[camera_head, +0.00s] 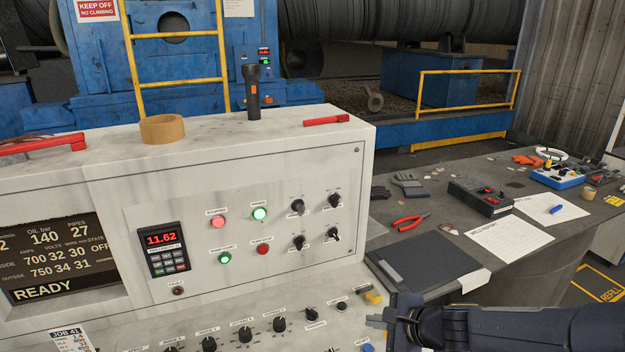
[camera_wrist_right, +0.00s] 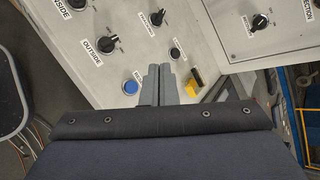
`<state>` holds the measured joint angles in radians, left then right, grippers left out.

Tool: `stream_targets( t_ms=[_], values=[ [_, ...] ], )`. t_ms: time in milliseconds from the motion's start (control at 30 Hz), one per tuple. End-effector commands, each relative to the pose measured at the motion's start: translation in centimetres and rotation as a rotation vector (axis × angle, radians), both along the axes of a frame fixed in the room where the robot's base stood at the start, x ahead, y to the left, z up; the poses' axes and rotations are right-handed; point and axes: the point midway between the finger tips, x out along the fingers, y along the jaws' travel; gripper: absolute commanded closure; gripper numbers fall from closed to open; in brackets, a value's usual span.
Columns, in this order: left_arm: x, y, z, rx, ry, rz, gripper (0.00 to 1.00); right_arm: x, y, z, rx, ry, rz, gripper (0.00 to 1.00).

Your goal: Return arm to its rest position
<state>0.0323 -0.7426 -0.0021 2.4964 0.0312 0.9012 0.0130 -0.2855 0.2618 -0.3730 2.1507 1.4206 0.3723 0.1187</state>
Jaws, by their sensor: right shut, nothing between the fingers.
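My right arm comes in from the right edge in the head view, with its dark gripper (camera_head: 374,320) over the lower right corner of the control console (camera_head: 330,150). In the right wrist view the two grey fingers of this gripper (camera_wrist_right: 158,75) lie together, shut and empty. The fingertips are near a blue button (camera_wrist_right: 131,88) and a yellow switch (camera_wrist_right: 194,88) on the console's sloped panel. I cannot tell whether they touch the panel. My left gripper is not in view.
A grey table (camera_head: 440,215) to the right holds a black folder (camera_head: 428,262), red pliers (camera_head: 411,222), gloves (camera_head: 409,184) and papers (camera_head: 500,240). A flashlight (camera_head: 252,92) and a tape roll (camera_head: 162,129) stand on the console's top. A yellow rail (camera_head: 465,73) is behind.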

Motion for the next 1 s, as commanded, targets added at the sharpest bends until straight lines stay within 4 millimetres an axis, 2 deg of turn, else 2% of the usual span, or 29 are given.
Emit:
stream_targets(
  t_ms=[33, 100, 200, 333, 400, 500, 600, 700, 1000],
  values=[
    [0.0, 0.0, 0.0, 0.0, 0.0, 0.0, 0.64, -1.5, -0.1, 2.4, -0.013, -0.074, 0.082, 1.0],
    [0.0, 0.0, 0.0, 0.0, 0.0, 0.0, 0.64, -4.5, 0.2, 5.1, -0.065, -0.178, 0.23, 1.0],
    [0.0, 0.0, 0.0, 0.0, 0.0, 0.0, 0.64, -9.4, 0.2, 7.5, -0.191, -0.315, 0.445, 1.0],
    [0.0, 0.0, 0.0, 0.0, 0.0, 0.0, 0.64, -15.8, -0.8, 8.2, -0.428, -0.434, 0.696, 1.0],
    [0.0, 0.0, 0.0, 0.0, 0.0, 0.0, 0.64, -18.7, -1.8, 7.6, -0.57, -0.458, 0.804, 1.0],
    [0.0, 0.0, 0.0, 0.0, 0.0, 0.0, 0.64, -21.7, -3.4, 6.4, -0.751, -0.454, 0.92, 1.0],
    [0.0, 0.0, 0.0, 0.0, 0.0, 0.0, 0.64, -23.5, -4.8, 5.6, -0.881, -0.429, 0.988, 1.0],
    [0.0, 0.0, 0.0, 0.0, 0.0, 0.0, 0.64, -24.4, -5.6, 5.1, -0.947, -0.409, 1.022, 1.0],
    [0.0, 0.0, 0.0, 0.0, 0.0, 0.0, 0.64, -24.5, -5.9, 5.0, -0.963, -0.402, 1.031, 1.0]
  ],
)
